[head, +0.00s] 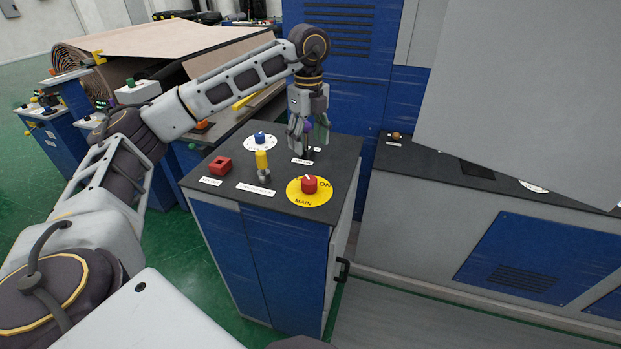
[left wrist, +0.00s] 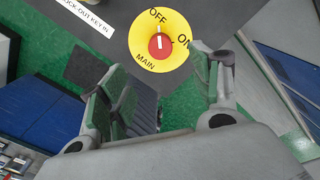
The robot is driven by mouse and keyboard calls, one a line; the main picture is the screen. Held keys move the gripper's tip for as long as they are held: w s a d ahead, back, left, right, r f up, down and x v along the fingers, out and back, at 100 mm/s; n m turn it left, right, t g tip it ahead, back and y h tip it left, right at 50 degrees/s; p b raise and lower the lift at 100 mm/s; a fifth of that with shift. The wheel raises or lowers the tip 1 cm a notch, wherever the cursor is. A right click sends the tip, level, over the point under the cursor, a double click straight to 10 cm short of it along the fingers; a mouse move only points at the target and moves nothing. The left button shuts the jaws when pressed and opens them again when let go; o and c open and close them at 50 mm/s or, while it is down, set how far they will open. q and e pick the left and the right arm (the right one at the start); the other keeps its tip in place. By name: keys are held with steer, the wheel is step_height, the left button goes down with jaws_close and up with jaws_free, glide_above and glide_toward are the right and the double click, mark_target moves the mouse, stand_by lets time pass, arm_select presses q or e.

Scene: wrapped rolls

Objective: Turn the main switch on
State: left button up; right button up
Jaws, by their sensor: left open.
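The main switch is a red knob (head: 310,185) on a yellow disc (head: 309,198) marked MAIN and ON, at the front right of the dark cabinet top. In the left wrist view the red knob (left wrist: 161,46) shows a white mark pointing towards OFF, with ON to its right. My left gripper (head: 309,147) is open and empty, pointing down over the back of the cabinet top, behind the knob and apart from it. Its open fingers (left wrist: 165,88) also show in the left wrist view, below the disc. My right gripper is not in view.
On the same top (head: 331,168) stand a yellow-topped lock-out key (head: 262,163), a blue knob (head: 260,138) and a red square button (head: 220,166). A large grey panel (head: 520,90) hangs at the right. A wrapped roll (head: 150,48) lies at the back left.

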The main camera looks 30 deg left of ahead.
mark_target(309, 179)
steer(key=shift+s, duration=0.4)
arm_select(q)
step_height(309, 179, down, 14)
steer(key=p, duration=0.2)
steer(key=shift+r+p, duration=0.1)
steer(key=shift+p, duration=0.25)
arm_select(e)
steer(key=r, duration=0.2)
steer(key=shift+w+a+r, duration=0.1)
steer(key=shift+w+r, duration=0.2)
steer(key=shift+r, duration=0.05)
arm_select(q)
steer(key=shift+c, duration=0.2)
steer(key=c, duration=1)
